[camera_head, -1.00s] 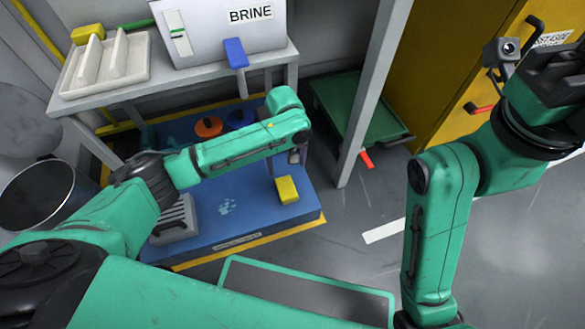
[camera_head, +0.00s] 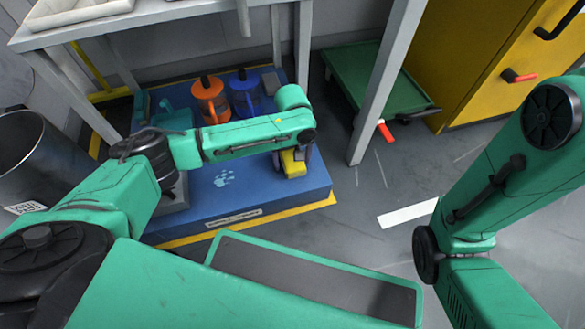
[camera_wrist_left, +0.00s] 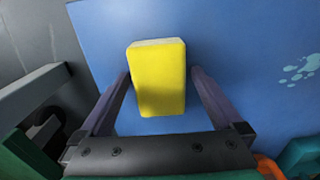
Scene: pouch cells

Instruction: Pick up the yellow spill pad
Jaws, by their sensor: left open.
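The yellow spill pad (camera_head: 293,163) is a small yellow block on the blue platform (camera_head: 255,208), near its right edge. My left gripper (camera_head: 301,160) is right above it in the head view and covers part of it. In the left wrist view the pad (camera_wrist_left: 160,82) lies between the two open fingers of the left gripper (camera_wrist_left: 158,80), with blue surface visible on both sides. I cannot tell how far the fingertips reach down beside it. My right arm shows at the right of the head view, but its gripper is outside the picture.
An orange jug (camera_head: 209,102) and a blue jug (camera_head: 244,94) stand at the back of the platform, under the grey table (camera_head: 170,12). A table leg (camera_head: 385,85) and a green cart (camera_head: 375,98) are to the right. A dark bin (camera_head: 45,160) stands at left.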

